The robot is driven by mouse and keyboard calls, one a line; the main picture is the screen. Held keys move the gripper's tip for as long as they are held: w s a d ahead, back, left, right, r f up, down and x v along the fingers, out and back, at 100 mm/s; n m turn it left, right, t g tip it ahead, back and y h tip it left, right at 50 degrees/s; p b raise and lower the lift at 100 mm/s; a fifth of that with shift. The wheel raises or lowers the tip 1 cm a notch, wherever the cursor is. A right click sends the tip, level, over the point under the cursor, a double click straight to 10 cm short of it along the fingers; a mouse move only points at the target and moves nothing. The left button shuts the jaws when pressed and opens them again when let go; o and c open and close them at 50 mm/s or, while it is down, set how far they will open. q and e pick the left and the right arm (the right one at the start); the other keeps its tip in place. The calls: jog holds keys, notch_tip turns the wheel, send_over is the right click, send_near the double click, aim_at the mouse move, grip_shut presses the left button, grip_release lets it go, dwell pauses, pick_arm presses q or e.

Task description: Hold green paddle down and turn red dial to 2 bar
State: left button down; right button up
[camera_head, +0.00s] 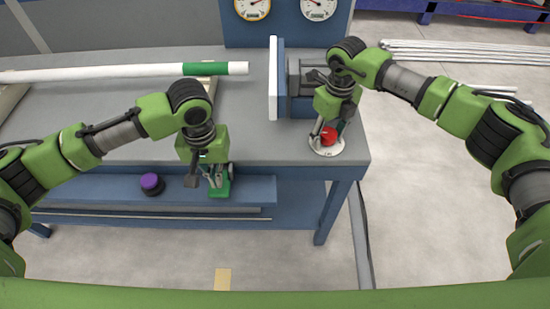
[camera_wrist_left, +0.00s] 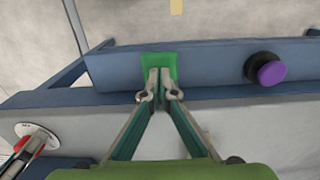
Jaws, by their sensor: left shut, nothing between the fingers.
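The green paddle (camera_head: 220,188) sits on the blue front ledge of the bench; it also shows in the left wrist view (camera_wrist_left: 158,62). My left gripper (camera_head: 214,182) is shut and empty, its fingertips (camera_wrist_left: 158,92) at the paddle's near edge. Whether they press on it, I cannot tell. The red dial (camera_head: 328,135) sits on a round white plate (camera_head: 327,149) at the bench's front right corner. My right gripper (camera_head: 328,132) is at the dial, fingers pointing down, partly hiding it. Whether the fingers grip the dial, and where the dial points, I cannot tell.
A purple button (camera_head: 150,182) stands on the ledge left of the paddle. A white pipe with a green band (camera_head: 205,69) lies across the bench. A white upright panel (camera_head: 273,80) stands behind the dial. Two gauges (camera_head: 252,8) (camera_head: 318,8) are at the back.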

aim_at(329, 133)
pick_arm(q)
jog(key=shift+w, duration=0.1)
pick_arm(e)
notch_tip(329, 133, up, 2)
jog(key=shift+w, duration=0.15)
jog(key=shift+r, duration=2.5)
pick_arm(q)
notch_tip(329, 133, up, 10)
